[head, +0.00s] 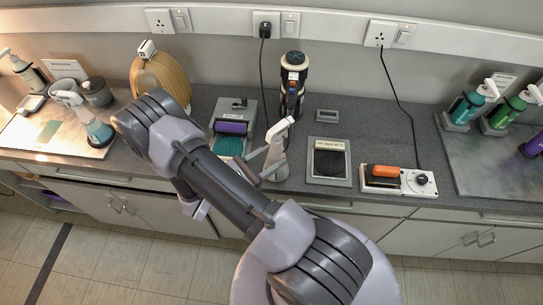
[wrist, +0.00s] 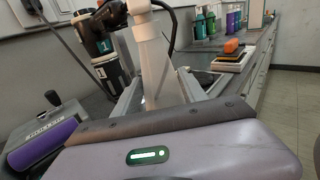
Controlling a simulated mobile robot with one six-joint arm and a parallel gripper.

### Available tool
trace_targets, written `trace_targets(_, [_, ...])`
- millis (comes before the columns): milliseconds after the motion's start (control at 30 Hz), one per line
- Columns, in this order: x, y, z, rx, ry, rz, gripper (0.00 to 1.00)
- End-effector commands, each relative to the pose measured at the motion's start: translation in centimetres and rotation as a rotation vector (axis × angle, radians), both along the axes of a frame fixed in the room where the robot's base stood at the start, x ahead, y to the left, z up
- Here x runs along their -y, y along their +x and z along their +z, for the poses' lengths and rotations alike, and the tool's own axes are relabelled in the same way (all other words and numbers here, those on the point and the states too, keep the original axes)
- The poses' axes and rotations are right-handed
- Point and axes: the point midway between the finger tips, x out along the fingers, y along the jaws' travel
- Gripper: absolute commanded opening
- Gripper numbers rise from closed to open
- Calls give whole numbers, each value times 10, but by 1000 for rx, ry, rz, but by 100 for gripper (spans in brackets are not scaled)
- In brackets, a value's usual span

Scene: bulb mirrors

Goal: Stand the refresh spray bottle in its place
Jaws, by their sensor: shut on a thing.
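A pale grey spray bottle with a white trigger head (head: 276,152) stands near upright over the counter, right of the purple-and-teal device. It also shows in the wrist view (wrist: 153,60). My gripper (head: 264,168) is shut on its body, with a grey finger on either side in the wrist view (wrist: 160,97). No label on it is readable, so I cannot confirm it is the refresh bottle. Whether its base touches the counter is hidden.
A black cylindrical device (head: 293,85) stands behind the bottle. A flat scale (head: 329,162) and an orange-handled device (head: 385,178) lie to the right. Teal (head: 465,108) and green (head: 503,113) bottles stand at far right.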

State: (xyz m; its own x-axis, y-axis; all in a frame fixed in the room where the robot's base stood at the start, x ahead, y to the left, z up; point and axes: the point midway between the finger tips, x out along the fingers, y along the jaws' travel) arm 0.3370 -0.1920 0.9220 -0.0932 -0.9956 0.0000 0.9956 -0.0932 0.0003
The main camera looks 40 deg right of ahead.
Motion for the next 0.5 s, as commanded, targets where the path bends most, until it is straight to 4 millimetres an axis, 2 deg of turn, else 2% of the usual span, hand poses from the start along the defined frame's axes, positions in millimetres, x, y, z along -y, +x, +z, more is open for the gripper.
trace_targets(400, [0,0,-7,0,0,0,12])
trace_targets(433, [0,0,-7,0,0,0,51])
trace_targets(500, [0,0,-7,0,0,0,65])
